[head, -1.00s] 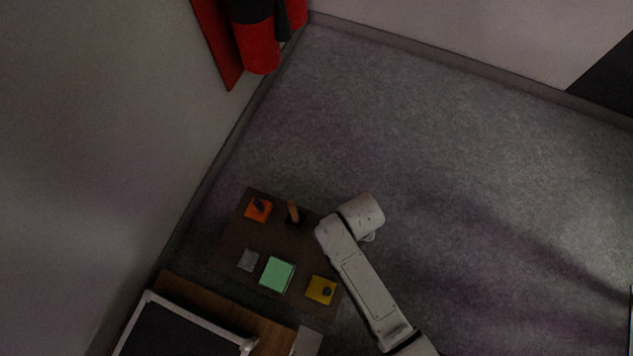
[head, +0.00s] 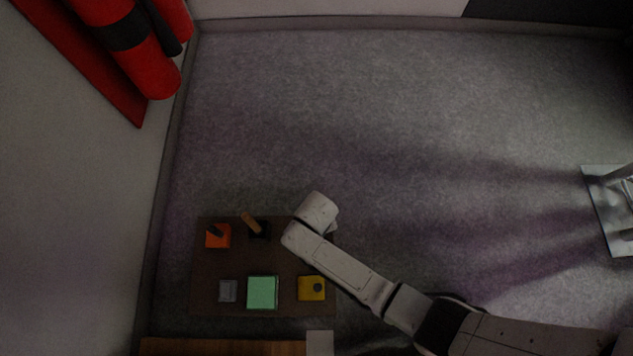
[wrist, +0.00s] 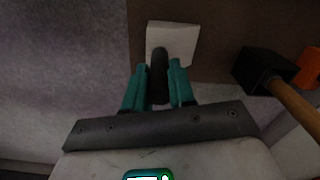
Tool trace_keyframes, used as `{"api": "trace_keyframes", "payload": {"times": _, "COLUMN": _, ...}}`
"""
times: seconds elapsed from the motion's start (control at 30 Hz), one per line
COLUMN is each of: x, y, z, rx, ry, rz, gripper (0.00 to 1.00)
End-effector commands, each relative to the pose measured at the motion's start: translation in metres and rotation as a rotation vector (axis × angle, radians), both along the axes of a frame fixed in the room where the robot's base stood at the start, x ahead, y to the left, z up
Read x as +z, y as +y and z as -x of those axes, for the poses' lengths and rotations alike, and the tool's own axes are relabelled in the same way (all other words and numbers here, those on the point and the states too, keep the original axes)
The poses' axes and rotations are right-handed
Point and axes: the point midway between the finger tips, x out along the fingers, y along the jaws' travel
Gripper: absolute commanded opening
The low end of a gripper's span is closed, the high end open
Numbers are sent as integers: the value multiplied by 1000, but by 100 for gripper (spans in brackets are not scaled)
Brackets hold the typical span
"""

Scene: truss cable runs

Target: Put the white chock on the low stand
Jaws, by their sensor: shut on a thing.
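The white chock (wrist: 183,36) shows at the top of the wrist view, a pale block with a dark upright handle (wrist: 158,75). My gripper (wrist: 163,67) has teal fingers shut on that handle. The chock lies over the edge of a brown surface; I cannot tell whether it touches it. In the head view my arm's end covers the gripper and chock. A pale, low, frame-like structure (head: 602,222) at the right edge may be the low stand; it is partly cut off.
The brown surface (head: 205,290) bears an orange block (head: 217,241), a mallet (head: 251,222), a grey block (head: 228,291), a green box (head: 262,292) and a yellow block (head: 305,283). A red cylinder (head: 140,65) hangs on the left wall. Open carpet (head: 400,130) lies beyond.

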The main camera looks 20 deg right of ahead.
Motion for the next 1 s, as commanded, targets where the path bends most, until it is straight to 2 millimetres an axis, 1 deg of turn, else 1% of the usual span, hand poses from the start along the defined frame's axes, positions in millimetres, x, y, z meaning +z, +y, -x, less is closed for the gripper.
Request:
{"api": "trace_keyframes", "payload": {"times": 0.17, "x": 2, "y": 0, "z": -1, "rx": 0, "ry": -2, "rz": -1, "gripper": 0}}
{"api": "trace_keyframes", "payload": {"times": 0.3, "x": -2, "y": 0, "z": -1, "rx": 0, "ry": -2, "rz": -1, "gripper": 0}}
{"api": "trace_keyframes", "payload": {"times": 0.33, "x": -1, "y": 0, "z": -1, "rx": 0, "ry": -1, "rz": -1, "gripper": 27}}
{"api": "trace_keyframes", "payload": {"times": 0.57, "x": -1, "y": 0, "z": 0, "rx": 0, "ry": -1, "rz": -1, "gripper": 49}}
{"api": "trace_keyframes", "payload": {"times": 0.83, "x": 1, "y": 0, "z": 0, "rx": 0, "ry": -1, "rz": -1, "gripper": 50}}
{"api": "trace_keyframes", "payload": {"times": 0.93, "x": 9, "y": 0, "z": 0, "rx": 0, "ry": -2, "rz": -1, "gripper": 50}}
{"api": "trace_keyframes", "payload": {"times": 1.0, "x": 20, "y": 0, "z": 0, "rx": 0, "ry": -2, "rz": -2, "gripper": 50}}
